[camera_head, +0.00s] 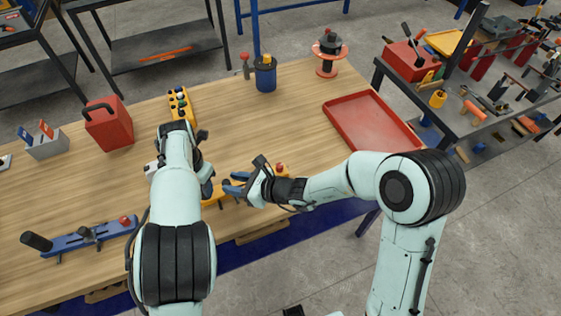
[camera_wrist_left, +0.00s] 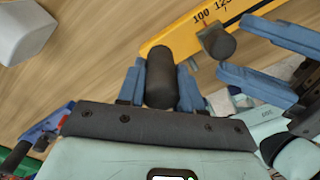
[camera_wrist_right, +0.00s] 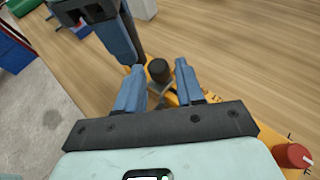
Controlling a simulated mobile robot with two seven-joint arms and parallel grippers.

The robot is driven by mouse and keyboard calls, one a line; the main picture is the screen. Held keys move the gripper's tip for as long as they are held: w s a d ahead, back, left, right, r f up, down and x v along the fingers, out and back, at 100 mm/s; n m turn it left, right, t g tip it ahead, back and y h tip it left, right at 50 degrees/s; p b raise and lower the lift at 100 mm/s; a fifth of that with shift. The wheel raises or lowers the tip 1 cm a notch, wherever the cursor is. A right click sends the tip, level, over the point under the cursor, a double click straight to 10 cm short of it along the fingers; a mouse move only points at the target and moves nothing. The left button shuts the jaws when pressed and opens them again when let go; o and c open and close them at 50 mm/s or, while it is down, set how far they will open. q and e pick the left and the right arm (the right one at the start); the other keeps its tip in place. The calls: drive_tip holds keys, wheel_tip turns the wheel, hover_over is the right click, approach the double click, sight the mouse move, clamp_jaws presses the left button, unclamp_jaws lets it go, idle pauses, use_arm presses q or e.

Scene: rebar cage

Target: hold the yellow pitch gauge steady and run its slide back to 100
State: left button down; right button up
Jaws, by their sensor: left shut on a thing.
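The yellow pitch gauge (camera_wrist_left: 172,37) lies on the wooden bench, largely hidden by my arms in the head view. My left gripper (camera_head: 206,184) is shut on its black handle (camera_wrist_left: 160,78), one finger on each side. The slide's dark knob (camera_wrist_left: 218,43) stands by the printed 100 and 125; its exact reading is unclear. My right gripper (camera_head: 236,186) is open and empty. In the right wrist view the slide's knob (camera_wrist_right: 158,70) shows ahead, between its two blue fingers, with a visible gap on each side. The gauge's red end knob (camera_wrist_right: 292,156) is at lower right there.
A blue gauge (camera_head: 70,243) with a black handle lies at the left front. A red canister (camera_head: 109,126), a yellow block with several knobs (camera_head: 180,103) and a blue cup (camera_head: 265,78) stand behind. A red tray (camera_head: 330,107) is at right. Bench between is clear.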

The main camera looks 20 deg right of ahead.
drive_tip(key=w+r+v, duration=0.1)
drive_tip(key=v, duration=0.8)
drive_tip(key=w+d+n+g+y, duration=0.3)
drive_tip(key=w+d+n+g, duration=0.1)
drive_tip(key=d+n+g, duration=0.2)
drive_tip(key=shift+w+d+f, duration=0.2)
drive_tip(key=shift+d+f, duration=0.25)
drive_tip(key=shift+d, duration=0.4)
use_arm(q)
drive_tip(key=c, duration=0.7)
unclamp_jaws()
drive_tip(key=shift+o, duration=0.2)
drive_tip(key=shift+r, duration=0.1)
